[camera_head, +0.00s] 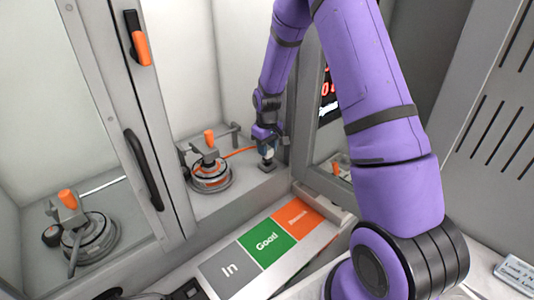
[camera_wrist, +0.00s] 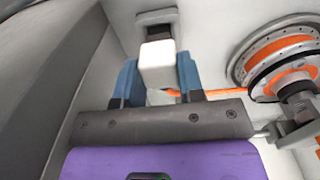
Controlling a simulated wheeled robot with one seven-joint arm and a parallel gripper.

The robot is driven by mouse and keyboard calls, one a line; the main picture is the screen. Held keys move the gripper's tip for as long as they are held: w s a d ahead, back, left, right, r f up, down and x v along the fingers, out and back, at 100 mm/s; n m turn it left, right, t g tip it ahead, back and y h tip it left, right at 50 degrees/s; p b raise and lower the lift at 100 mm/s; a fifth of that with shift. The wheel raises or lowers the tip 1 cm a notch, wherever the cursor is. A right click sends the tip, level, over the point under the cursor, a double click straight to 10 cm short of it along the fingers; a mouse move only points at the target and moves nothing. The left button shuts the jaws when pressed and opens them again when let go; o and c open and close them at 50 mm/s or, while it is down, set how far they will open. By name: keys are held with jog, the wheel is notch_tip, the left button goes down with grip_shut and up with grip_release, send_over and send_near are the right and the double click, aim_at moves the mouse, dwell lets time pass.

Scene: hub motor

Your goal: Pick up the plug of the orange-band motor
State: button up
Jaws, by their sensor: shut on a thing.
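The orange-band motor (camera_head: 211,173) sits on the floor of the middle bay, with an orange handle on the clamp above it. It also shows at the right of the wrist view (camera_wrist: 290,62), partly cut off. An orange cable (camera_head: 238,152) runs from it to my gripper (camera_head: 267,148). In the wrist view my gripper (camera_wrist: 158,72) has its blue fingers on both sides of the white plug (camera_wrist: 158,58) and is shut on it. The plug's far end is close to a dark socket (camera_wrist: 160,30); I cannot tell whether it is seated.
Another motor (camera_head: 88,238) with an orange knob stands in the left bay behind glass. A door frame with a black handle (camera_head: 143,170) separates the bays. A sorting strip with grey, green (camera_head: 266,242) and orange fields lies in front. The bay's right wall is close to my gripper.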

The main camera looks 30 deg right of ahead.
jog(key=s+r, duration=0.2)
jog(key=s, duration=1.4)
jog(key=shift+d+r, duration=0.2)
jog(key=shift+d, duration=0.15)
jog(key=shift+s+f, duration=0.1)
